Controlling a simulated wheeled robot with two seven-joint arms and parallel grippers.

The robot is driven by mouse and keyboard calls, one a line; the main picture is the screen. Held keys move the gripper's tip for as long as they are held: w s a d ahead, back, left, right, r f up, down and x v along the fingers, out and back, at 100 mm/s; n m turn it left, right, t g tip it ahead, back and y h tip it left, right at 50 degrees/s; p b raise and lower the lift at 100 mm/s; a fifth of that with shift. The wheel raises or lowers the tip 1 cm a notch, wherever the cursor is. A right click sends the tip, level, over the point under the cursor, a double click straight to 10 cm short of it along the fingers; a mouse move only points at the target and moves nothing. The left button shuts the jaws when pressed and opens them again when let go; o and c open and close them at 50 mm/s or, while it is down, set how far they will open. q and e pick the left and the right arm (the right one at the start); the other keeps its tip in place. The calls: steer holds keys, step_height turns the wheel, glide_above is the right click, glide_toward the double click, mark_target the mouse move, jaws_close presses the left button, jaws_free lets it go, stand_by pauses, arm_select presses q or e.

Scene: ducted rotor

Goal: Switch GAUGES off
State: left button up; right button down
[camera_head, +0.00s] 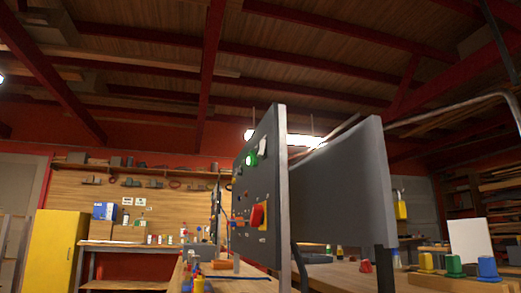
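A dark grey control panel (270,170) stands upright in the middle, seen at a steep angle. Its face carries a lit green lamp (250,160) near the top, a large red handle (257,215) on a yellow plate lower down, and several small controls along its left part. The lettering is too small to read, so I cannot tell which control is GAUGES or how it is set. Neither of my grippers is in view.
A second grey panel (345,190) stands just right of the control panel. A workbench (340,277) runs below, with coloured knobs, including a green one (454,266), at right. A yellow cabinet (55,250) stands at far left. A white board (468,240) stands at right.

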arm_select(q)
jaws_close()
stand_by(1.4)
